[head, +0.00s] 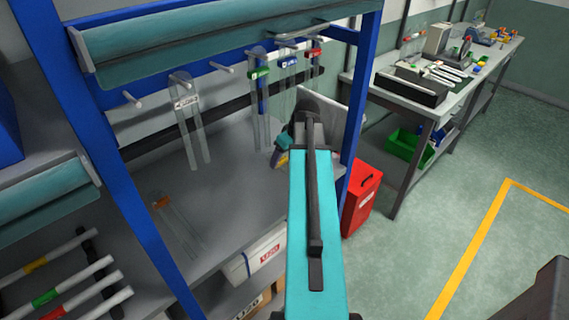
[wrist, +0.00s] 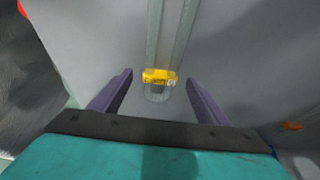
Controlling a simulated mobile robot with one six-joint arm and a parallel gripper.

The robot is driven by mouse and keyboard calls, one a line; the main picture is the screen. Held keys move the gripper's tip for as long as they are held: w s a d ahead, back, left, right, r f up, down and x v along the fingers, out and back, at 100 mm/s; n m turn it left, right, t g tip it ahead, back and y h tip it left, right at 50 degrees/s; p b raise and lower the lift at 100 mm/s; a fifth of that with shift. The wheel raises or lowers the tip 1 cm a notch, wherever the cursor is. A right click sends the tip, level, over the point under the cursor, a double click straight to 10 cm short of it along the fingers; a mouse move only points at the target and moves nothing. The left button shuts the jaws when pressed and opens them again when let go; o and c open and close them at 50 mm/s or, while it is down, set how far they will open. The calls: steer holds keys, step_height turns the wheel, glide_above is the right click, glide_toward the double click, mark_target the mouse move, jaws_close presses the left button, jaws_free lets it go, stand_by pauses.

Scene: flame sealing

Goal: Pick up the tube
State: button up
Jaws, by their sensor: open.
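A clear tube (wrist: 168,35) with a yellow band (wrist: 160,76) shows in the wrist view, its lower end between the two purple fingers of my gripper (wrist: 160,80). The fingers are open, with a gap on each side of the tube. In the head view my gripper is mostly hidden behind my arm, at the right side of the workbench. Clear looped tubes with a white (head: 186,102), a green (head: 259,73), a blue (head: 289,62) and a red tag (head: 313,53) hang from pegs on the rack. Another tube with an orange tag (head: 161,202) lies on the grey bench.
Blue rack posts (head: 132,190) frame the bench (head: 225,175). A white box (head: 254,256) is on the shelf below. A red bin (head: 360,200) stands right of the rack. A second bench (head: 408,88) with equipment is behind. The floor at right is clear.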

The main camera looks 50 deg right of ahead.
steer(key=shift+x, duration=0.75)
steer(key=shift+c, duration=0.2)
steer(key=c, duration=1.1)
